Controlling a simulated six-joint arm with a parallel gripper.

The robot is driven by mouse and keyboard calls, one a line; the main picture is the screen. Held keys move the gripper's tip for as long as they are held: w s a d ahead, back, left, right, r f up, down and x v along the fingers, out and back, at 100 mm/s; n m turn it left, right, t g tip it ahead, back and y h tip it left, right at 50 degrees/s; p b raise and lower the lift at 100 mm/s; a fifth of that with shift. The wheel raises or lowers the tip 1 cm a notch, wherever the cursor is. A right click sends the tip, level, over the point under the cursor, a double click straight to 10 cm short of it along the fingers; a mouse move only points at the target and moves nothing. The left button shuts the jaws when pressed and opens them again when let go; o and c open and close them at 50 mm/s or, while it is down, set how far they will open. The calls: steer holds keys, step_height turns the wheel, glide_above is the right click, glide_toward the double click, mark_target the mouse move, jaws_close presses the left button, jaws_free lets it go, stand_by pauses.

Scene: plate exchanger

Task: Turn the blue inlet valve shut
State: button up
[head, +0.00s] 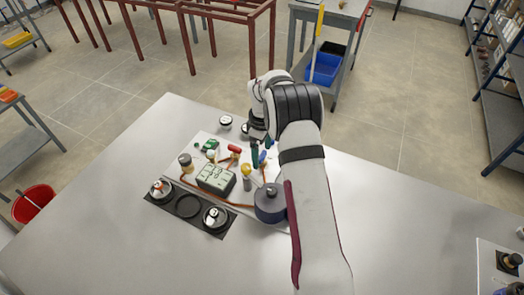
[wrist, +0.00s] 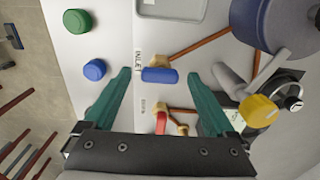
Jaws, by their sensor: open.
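The blue inlet valve handle (wrist: 160,75) lies on the white panel beside the printed INLET label in the wrist view, its long side running left to right in the picture. A copper pipe leads from its brass body. It shows small in the head view (head: 262,158), partly beside a finger. My gripper (wrist: 159,73) is open, with one teal finger to each side of the blue handle and a gap on both sides. I cannot tell the fingertips' height over the panel. In the head view my gripper (head: 259,157) points down over the panel's back right part.
A red valve handle (wrist: 161,122) lies close between my fingers, nearer the gripper's base. A yellow knob (wrist: 258,110) and a large blue-grey round body (wrist: 275,22) stand to the right. A green cap (wrist: 77,21) and a blue cap (wrist: 94,69) are left. The front table (head: 120,250) is clear.

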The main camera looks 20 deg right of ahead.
steer(key=shift+c, duration=0.3)
steer(key=c, duration=1.3)
steer(key=m, duration=1.4)
steer(key=shift+m, duration=1.9)
